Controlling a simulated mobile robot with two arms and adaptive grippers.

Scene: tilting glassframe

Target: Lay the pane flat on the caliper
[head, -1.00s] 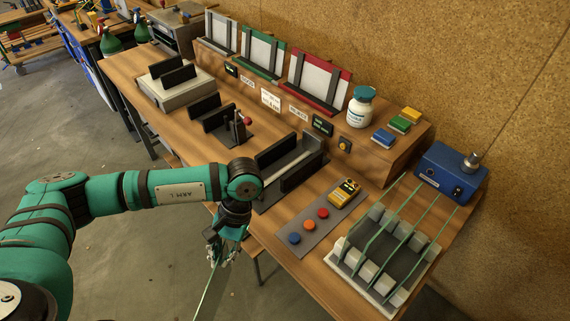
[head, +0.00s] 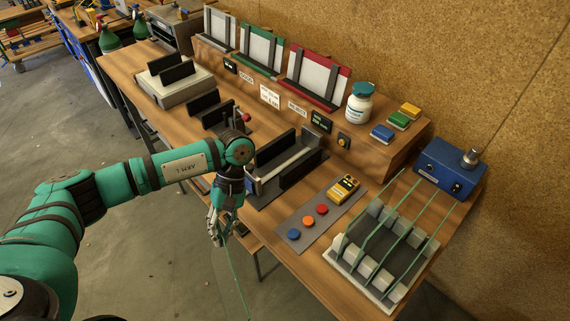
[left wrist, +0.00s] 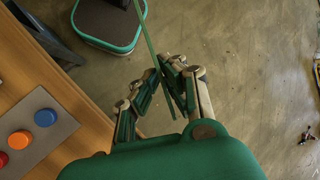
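My left gripper (head: 219,230) is shut on a thin green-edged glass pane (head: 238,276), held in front of the bench's near edge, over the floor. The pane shows almost edge-on as a slanting green line. In the left wrist view the fingers (left wrist: 163,88) close around the pane (left wrist: 147,40). No label marks the caliper, so I cannot tell for certain which fixture it is. Candidates are the dark fixture with two black plates (head: 276,150) behind the gripper, the smaller one with a red knob (head: 240,119), and the pale-based one (head: 180,92). My right gripper is out of view.
A slotted rack (head: 382,282) holding upright panes stands at the right end of the bench. A button panel (head: 308,222) and yellow meter (head: 343,188) lie left of it.

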